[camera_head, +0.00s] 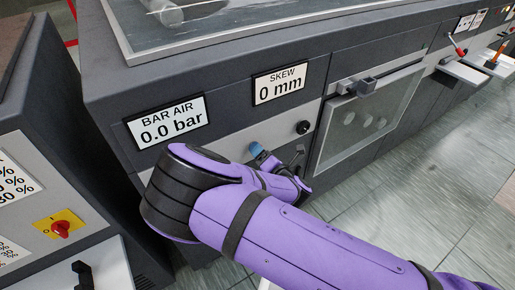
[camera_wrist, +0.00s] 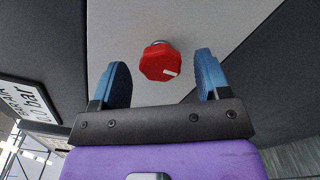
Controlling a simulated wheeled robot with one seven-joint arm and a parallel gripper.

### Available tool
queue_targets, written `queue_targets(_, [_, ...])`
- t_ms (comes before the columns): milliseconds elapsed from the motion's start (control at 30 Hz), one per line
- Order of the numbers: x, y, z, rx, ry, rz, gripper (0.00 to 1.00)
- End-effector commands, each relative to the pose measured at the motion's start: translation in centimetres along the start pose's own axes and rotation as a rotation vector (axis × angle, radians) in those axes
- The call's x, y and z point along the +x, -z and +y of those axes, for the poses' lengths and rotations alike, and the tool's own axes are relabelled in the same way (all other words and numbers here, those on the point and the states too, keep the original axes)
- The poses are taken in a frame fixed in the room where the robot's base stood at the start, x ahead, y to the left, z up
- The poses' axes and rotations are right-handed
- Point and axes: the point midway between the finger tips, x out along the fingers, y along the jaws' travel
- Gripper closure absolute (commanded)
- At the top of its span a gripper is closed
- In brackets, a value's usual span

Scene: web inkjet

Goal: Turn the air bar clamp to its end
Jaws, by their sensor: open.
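A red knob (camera_wrist: 161,62) with a white pointer mark sits on a light grey panel in the wrist view, and I take it as the air bar clamp. My gripper (camera_wrist: 161,80) is open, with one blue finger on each side of the knob's line. The knob appears just beyond or between the fingertips, apart from both. In the head view my gripper (camera_head: 262,155) is at the cabinet front below the displays, and my arm hides the red knob. The BAR AIR display (camera_head: 168,121) reads 0.0 bar.
A SKEW display (camera_head: 278,83) reads 0 mm. A black knob (camera_head: 303,127) is on the panel right of my gripper. A windowed door with a handle (camera_head: 366,118) lies further right. A separate cabinet at left has a red switch on a yellow plate (camera_head: 60,226).

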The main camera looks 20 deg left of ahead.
Motion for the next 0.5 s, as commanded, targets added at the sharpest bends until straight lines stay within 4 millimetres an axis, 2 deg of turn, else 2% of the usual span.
queue_targets(200, [2.1, -0.1, -0.1, 0.001, 0.001, -0.001, 0.30])
queue_targets(500, [2.5, 0.0, 0.0, 0.000, 0.001, -0.001, 0.30])
